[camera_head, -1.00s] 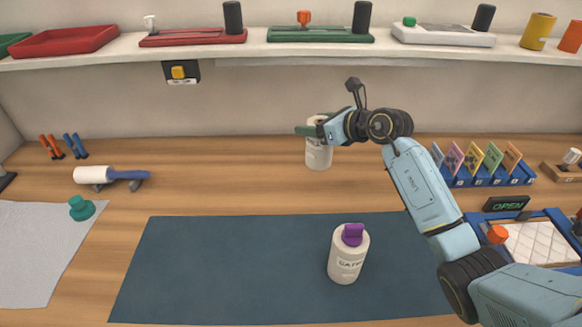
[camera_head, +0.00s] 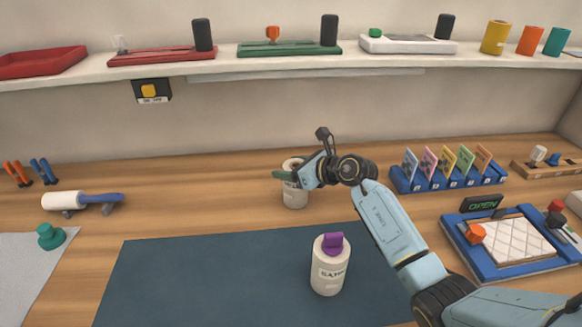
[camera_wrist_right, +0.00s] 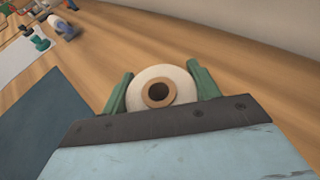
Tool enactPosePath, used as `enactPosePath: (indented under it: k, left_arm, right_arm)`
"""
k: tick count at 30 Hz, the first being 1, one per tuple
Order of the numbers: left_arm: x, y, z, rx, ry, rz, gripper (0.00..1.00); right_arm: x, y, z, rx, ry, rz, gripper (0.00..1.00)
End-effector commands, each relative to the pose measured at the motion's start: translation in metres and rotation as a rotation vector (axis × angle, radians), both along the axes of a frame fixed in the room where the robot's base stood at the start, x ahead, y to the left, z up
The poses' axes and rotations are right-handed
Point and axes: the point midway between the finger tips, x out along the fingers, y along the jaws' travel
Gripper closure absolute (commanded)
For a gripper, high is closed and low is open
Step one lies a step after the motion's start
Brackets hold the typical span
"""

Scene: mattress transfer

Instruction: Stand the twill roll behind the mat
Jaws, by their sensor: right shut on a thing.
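A white roll (camera_head: 294,198) with a brown core, shown end-on in the right wrist view (camera_wrist_right: 158,88), is upright behind the dark blue mat (camera_head: 210,280). I take it for the twill roll; its label is too small and partly hidden to read. My right gripper (camera_head: 287,175) is shut on it, with green fingers on either side of its top. The roll's base appears at the wood surface, a little beyond the mat's back edge; I cannot tell whether it touches. Another white roll (camera_head: 327,275) with a purple top stands on the mat. My left gripper is not in view.
A lint roller (camera_head: 65,201) and a green-knobbed piece (camera_head: 50,237) are at left. A card rack (camera_head: 450,178) and a blue-framed tray (camera_head: 480,268) are at right. A shelf (camera_head: 220,66) runs above. Bare wood lies either side of the held roll.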

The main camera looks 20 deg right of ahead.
Motion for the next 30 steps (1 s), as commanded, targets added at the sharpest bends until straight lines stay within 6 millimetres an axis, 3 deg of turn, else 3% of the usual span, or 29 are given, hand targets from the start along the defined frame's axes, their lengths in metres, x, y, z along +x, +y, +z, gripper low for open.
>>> enactPosePath:
  k: [1, 6, 17, 30]
  left_arm:
    - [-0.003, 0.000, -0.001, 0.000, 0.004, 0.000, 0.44]
    - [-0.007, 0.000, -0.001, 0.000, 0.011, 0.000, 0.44]
    - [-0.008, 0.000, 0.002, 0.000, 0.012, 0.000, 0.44]
    - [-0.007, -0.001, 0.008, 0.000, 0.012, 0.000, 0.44]
  right_arm:
    - [0.000, 0.000, -0.002, 0.000, 0.001, 0.000, 0.37]
    - [0.000, 0.000, -0.001, 0.000, 0.001, 0.000, 0.18]
    - [-0.002, -0.001, 0.004, -0.001, 0.002, 0.000, 0.18]
    - [-0.068, -0.038, 0.033, -0.005, 0.003, 0.000, 0.18]
